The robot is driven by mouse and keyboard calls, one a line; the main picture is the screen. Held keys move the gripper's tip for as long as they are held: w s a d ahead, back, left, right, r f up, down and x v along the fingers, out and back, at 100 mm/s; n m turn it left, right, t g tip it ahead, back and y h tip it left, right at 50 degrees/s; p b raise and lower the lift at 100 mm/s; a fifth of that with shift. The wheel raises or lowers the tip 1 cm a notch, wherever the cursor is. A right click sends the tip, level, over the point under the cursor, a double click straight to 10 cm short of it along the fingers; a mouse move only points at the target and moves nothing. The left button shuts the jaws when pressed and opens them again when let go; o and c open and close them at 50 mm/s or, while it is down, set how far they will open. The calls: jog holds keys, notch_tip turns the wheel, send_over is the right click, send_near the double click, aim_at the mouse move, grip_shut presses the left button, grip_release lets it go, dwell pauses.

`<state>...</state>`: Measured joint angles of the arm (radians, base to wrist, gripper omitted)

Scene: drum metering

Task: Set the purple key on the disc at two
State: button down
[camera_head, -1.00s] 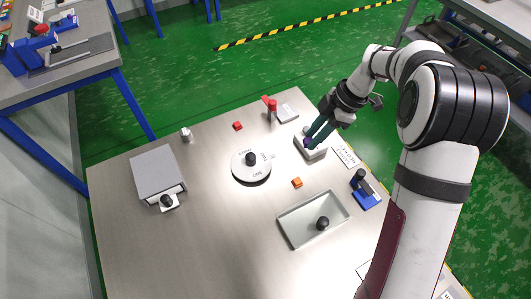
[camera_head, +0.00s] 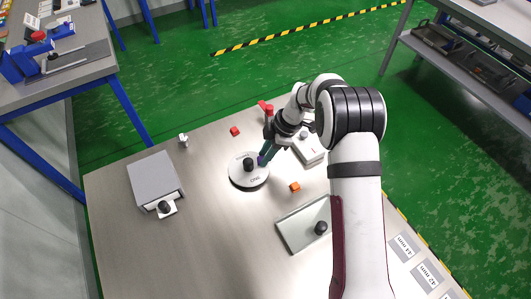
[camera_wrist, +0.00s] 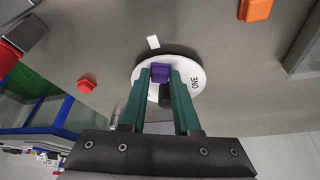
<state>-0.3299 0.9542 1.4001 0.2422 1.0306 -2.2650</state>
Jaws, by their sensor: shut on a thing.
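The purple key (camera_wrist: 160,73) is between the green fingers of my gripper (camera_wrist: 161,80) in the wrist view. The white disc (camera_wrist: 196,77) lies under and around the key in that view, with ONE printed on its right side. In the head view the disc (camera_head: 238,178) has a black knob (camera_head: 248,164) at its centre. My gripper (camera_head: 264,157) is at the disc's upper right edge, with the purple key (camera_head: 261,160) at its tips. I cannot tell whether the key touches the disc. A TWO marking is not readable.
An orange block (camera_head: 295,187) lies right of the disc, and a red block (camera_head: 235,131) lies behind it. A shallow tray (camera_head: 291,248) stands at the lower right. A grey box (camera_head: 153,177) stands at the left. A small white piece (camera_wrist: 153,41) lies beside the disc.

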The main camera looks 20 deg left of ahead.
jog(key=c, duration=0.6)
grip_release()
jog(key=shift+f, duration=0.1)
jog(key=shift+c, duration=0.2)
jog(key=s+d+r+m, duration=0.25)
jog(key=d+r, duration=0.25)
jog(key=r, duration=0.4)
jog(key=s+d+r+m, duration=0.1)
jog(key=d+r+m, duration=0.3)
jog(key=r, duration=0.5)
jog(key=s+d+m+h, duration=0.1)
jog(key=s+d+m, duration=0.4)
jog(key=s+m, duration=0.6)
jog(key=s+d+r+m+t+h, duration=0.1)
jog(key=s+d+m, duration=0.5)
jog(key=s+m, duration=0.4)
jog(key=s, duration=0.5)
jog(key=shift+r+m+t, duration=0.25)
jog(key=shift+m+t, duration=0.05)
jog(key=shift+m, duration=0.05)
jog(key=shift+d, duration=0.1)
